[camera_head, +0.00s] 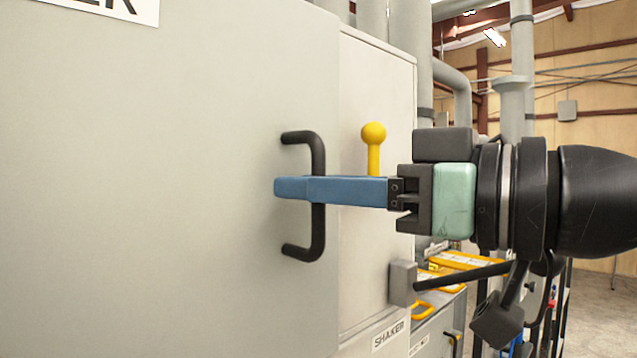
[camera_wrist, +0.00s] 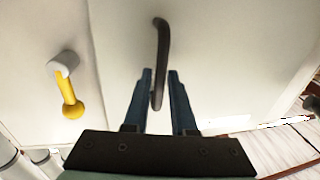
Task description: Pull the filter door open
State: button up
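The filter door appears to be the large grey panel (camera_head: 150,200) filling the left of the head view, lying flat with no visible gap. A black bar handle (camera_head: 319,228) stands upright near its right edge. My gripper (camera_head: 279,187) reaches in from the right, its blue fingers level across the middle of the handle. In the wrist view, the handle (camera_wrist: 162,45) passes between the two fingers of my gripper (camera_wrist: 160,71). The fingers are apart, with a narrow gap visible on the right of the bar. The near finger hides the handle's middle in the head view.
A yellow ball-topped lever (camera_head: 374,135) stands out from the neighbouring panel, close behind the gripper; it also shows in the wrist view (camera_wrist: 70,100). A grey cabinet labelled SHAKER (camera_head: 388,337) is lower right. Pipes (camera_head: 515,95) rise behind. Open floor shows at far right.

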grip_shut()
dwell(1.1)
